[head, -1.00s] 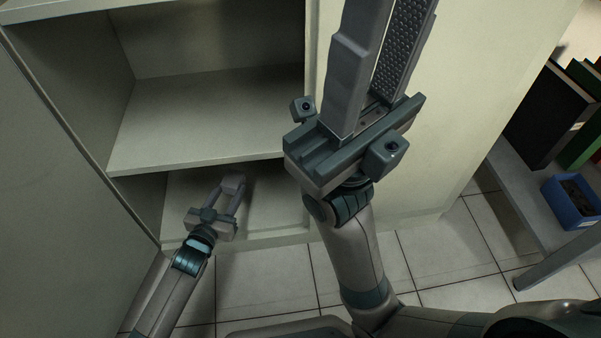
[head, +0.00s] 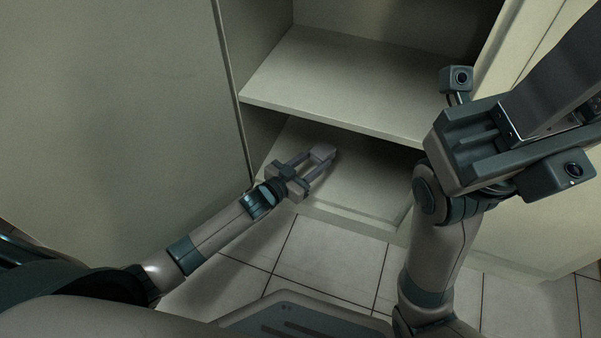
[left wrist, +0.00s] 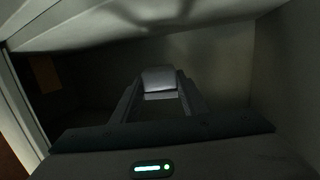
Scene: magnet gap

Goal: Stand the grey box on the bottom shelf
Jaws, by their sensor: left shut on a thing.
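The small grey box (head: 322,153) is between the fingertips of my left gripper (head: 318,160), which is shut on it. Both are just inside the front of the cabinet's low compartment, over the bottom shelf (head: 362,186). In the left wrist view the box (left wrist: 160,78) shows as a pale block between the two fingers, with the dark compartment behind it. I cannot tell whether the box touches the shelf. My right gripper (head: 567,85) is large at the right, away from the box, with its fingertips cut off by the picture edge.
The middle shelf (head: 340,85) is bare and lies above the left gripper. A large pale cabinet door or side panel (head: 110,100) fills the left. The tiled floor (head: 330,255) in front of the cabinet is clear.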

